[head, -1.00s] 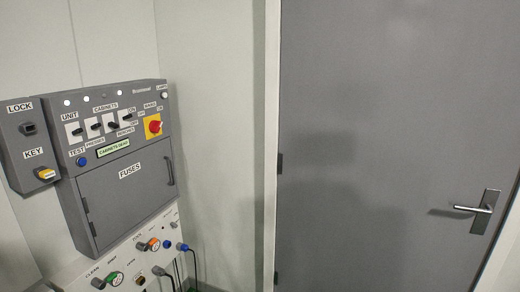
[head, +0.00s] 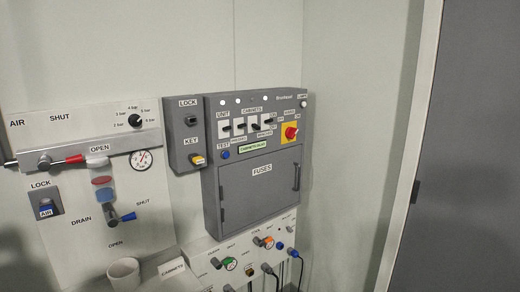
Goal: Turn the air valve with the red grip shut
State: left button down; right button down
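The air valve's red grip (head: 75,159) is at the left of the head view, on a light wall panel. Its lever lies nearly level along a grey pipe (head: 110,148) and points right from its pivot, towards the OPEN label (head: 99,149). The SHUT label (head: 60,118) is above the lever. Neither of my grippers is in view, and nothing touches the red grip.
Below is a blue-grip drain valve (head: 127,217). A pressure gauge (head: 141,160) sits right of the red grip, and a LOCK box with a blue AIR tag (head: 46,210) below left. A white cup (head: 124,273) and grey fuse cabinet (head: 262,190) are also near.

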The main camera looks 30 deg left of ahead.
aim_at(44, 164)
jog(key=u, duration=2.1)
